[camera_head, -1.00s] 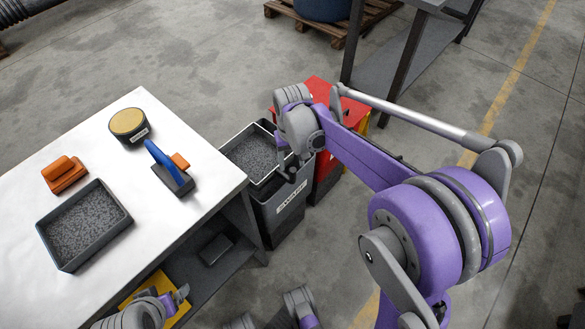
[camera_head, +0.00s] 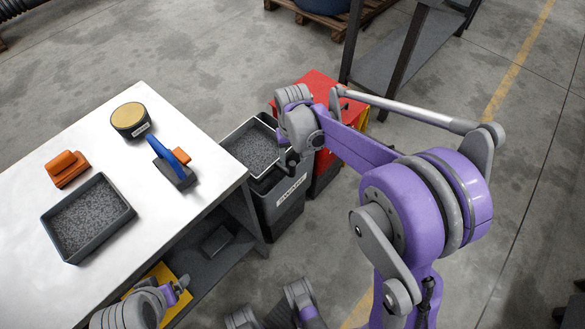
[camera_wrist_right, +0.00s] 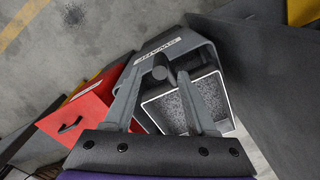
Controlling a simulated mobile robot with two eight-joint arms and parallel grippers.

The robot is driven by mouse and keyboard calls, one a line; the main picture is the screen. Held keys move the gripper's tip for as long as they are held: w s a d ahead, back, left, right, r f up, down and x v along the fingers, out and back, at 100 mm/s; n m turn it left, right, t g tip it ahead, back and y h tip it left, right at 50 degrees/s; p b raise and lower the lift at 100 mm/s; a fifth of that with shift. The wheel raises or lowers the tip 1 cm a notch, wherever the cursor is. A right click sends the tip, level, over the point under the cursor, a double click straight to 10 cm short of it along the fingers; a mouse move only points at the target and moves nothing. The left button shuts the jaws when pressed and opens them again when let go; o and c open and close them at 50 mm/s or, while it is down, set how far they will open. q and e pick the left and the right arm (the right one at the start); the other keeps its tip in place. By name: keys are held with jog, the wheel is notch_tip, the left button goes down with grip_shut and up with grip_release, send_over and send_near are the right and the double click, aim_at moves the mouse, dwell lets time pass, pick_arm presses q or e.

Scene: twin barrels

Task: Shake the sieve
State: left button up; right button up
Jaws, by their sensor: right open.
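The sieve (camera_head: 252,147), a rectangular light-rimmed tray holding dark grey granules, sits on top of a dark grey bin (camera_head: 284,207) labelled SWARF. The granules also show in the right wrist view (camera_wrist_right: 190,103). My right gripper (camera_head: 290,162) is at the sieve's right side in the head view. In the right wrist view its two fingers (camera_wrist_right: 160,78) are spread on either side of a dark stub like a handle (camera_wrist_right: 161,68); contact is not clear. My left gripper (camera_head: 178,291) is low at the table's front edge, its jaws too small to judge.
A red bin (camera_head: 305,92) stands behind the right gripper. A dark metal rack (camera_head: 400,60) is farther back.

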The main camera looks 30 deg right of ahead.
aim_at(293, 171)
notch_tip(293, 171, down, 8)
jog(key=shift+r+b, duration=0.15)
jog(key=shift+b, duration=0.55)
grip_shut()
dwell(0.9)
